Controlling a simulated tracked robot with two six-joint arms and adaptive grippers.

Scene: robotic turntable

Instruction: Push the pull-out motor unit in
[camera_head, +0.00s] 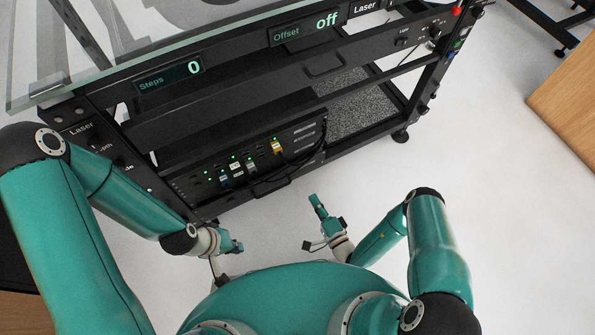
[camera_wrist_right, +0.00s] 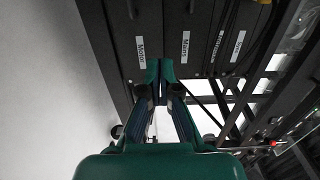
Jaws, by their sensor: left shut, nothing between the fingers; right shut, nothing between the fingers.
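In the right wrist view, the panel labelled Motor (camera_wrist_right: 121,45) is black, with a panel labelled Mains (camera_wrist_right: 202,42) next to it. In the head view, a black unit (camera_head: 248,170) with small lights, connectors and a front handle sits low in the rack. I cannot read its labels there or tell how far it sticks out. My right gripper (camera_head: 319,206) is shut and empty, in front of the unit's right end and apart from it in the head view. Its closed fingertips (camera_wrist_right: 165,72) hide part of the panels. My left gripper (camera_head: 238,246) is shut and empty below the rack's left part.
The black rack (camera_head: 425,85) carries a glass top (camera_head: 235,48) and displays reading Steps 0 and Offset off. A grey speckled panel (camera_head: 365,103) lies right of the unit. White floor (camera_head: 490,200) is clear to the right, with a wooden piece (camera_head: 570,100) at the edge.

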